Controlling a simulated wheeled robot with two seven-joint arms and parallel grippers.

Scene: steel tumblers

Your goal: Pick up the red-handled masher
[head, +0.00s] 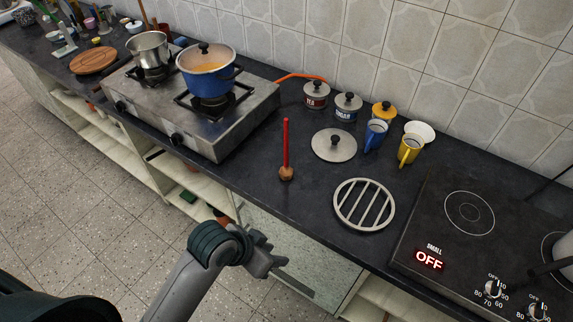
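The red-handled masher (286,145) stands upright on the dark counter, its brown wooden head down and its thin red handle up. It is left of a round steel lid and near the counter's front edge. My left gripper (272,254) is in front of the counter, below and apart from the masher. Its grey fingers look spread, with nothing between them. My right gripper is not in view.
The steel lid (334,145) and a round slatted trivet (364,204) lie right of the masher. A gas stove (196,128) with a blue pot (207,84) stands at left. Canisters and blue and yellow mugs stand behind; a black hob (455,222) is at right.

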